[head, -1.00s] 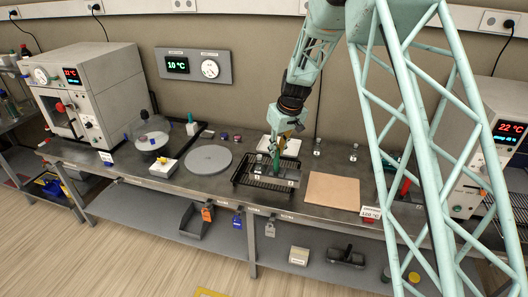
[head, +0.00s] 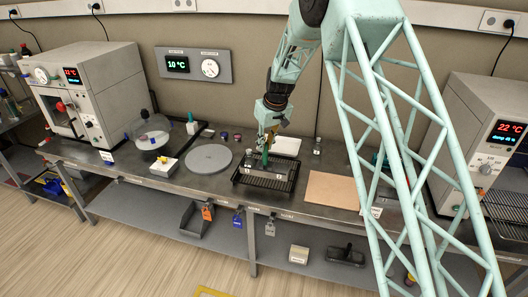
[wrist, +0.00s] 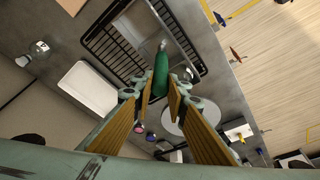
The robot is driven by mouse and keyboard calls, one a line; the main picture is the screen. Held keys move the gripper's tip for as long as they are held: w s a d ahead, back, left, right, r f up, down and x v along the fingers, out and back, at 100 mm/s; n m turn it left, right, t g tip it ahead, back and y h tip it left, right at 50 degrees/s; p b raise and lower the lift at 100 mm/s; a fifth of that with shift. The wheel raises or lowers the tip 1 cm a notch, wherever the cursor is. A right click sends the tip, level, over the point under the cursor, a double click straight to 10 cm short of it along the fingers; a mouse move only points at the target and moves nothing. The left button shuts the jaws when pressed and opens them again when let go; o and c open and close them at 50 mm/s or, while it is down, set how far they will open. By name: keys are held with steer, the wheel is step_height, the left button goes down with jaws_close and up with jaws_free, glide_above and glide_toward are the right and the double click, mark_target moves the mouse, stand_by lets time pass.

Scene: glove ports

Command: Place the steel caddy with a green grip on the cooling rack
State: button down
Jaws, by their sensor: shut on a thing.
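The steel caddy (head: 256,170) is a low grey box with an upright green grip (wrist: 160,72). My gripper (head: 266,146) is above it, with its fingertips on either side of the green grip, shut on it. In the wrist view my gripper (wrist: 161,88) partly hides the grip. The cooling rack (head: 284,187) is a black wire tray on the bench, directly under the caddy. In the wrist view the rack's bars (wrist: 105,40) show beside the caddy. I cannot tell whether the caddy touches the rack or hangs just above it.
A grey round plate (head: 208,159) lies left of the rack and a tan board (head: 332,190) right of it. A white tray (head: 287,146) lies behind. A small glass bottle (head: 317,146) stands behind right. Bench space in front of the rack is narrow.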

steer(key=shift+w+a, duration=0.15)
steer(key=shift+a, duration=0.05)
steer(key=shift+s+x, duration=0.15)
steer(key=shift+x, duration=0.7)
steer(key=shift+s+x, duration=0.15)
steer(key=shift+x, duration=0.7)
steer(key=shift+d+f, duration=0.2)
steer(key=shift+f, duration=0.1)
steer(key=c, duration=2.5)
jaws_free()
steer(key=shift+c, duration=0.2)
steer(key=shift+r, duration=0.2)
steer(key=v, duration=1.2)
